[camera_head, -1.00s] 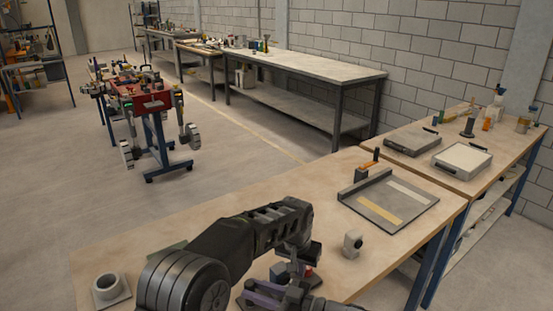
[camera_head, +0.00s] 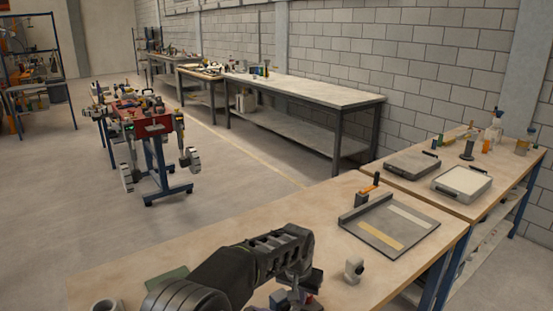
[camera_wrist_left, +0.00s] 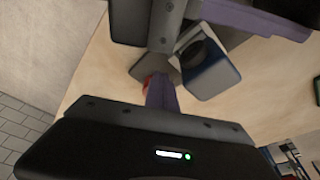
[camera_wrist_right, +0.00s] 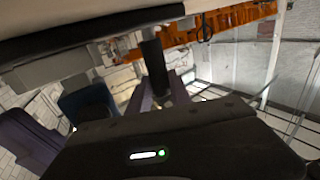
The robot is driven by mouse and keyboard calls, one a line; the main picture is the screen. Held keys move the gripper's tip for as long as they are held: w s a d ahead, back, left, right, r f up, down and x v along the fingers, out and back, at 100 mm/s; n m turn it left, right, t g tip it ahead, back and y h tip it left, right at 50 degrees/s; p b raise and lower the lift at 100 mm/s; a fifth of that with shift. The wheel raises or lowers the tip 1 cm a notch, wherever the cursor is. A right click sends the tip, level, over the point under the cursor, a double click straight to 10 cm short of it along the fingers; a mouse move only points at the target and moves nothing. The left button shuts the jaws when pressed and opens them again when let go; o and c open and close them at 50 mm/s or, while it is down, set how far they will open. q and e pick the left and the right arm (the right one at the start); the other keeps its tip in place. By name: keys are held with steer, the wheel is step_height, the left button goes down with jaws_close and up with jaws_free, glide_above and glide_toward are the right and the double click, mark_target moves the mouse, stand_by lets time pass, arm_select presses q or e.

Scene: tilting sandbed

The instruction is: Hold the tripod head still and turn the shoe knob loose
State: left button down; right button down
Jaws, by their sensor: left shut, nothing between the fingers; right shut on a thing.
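The tripod head (camera_head: 284,298) is a blue-grey block at the bottom edge of the head view, cut off by the frame and partly hidden by my left arm. A red piece, likely the shoe knob (camera_head: 308,298), shows beside it. In the left wrist view the block (camera_wrist_left: 210,72) has a dark round opening, and a bit of red (camera_wrist_left: 148,80) shows behind my left gripper (camera_wrist_left: 160,85). Its purple fingers are shut and empty; contact with the red piece cannot be told. My right gripper (camera_wrist_right: 163,88) is shut around a dark bar, seemingly part of the tripod head.
On the bench, a grey plate with a raised edge (camera_head: 387,226) lies at the right. A small light-grey piece with a dark knob (camera_head: 353,269) stands nearer. A grey ring-shaped part (camera_head: 106,304) and a flat green piece (camera_head: 168,279) are at the left.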

arm_select(q)
steer(key=shift+s+d, duration=0.15)
steer(key=shift+d, duration=0.45)
stand_by(0.3)
steer(key=shift+s+a, duration=0.15)
steer(key=shift+s, duration=0.3)
steer(key=shift+r, duration=0.1)
step_height(320, 180, up, 6)
steer(key=shift+f, duration=0.1)
stand_by(0.6)
steer(key=shift+w+a+r, duration=0.5)
steer(key=shift+a, duration=0.05)
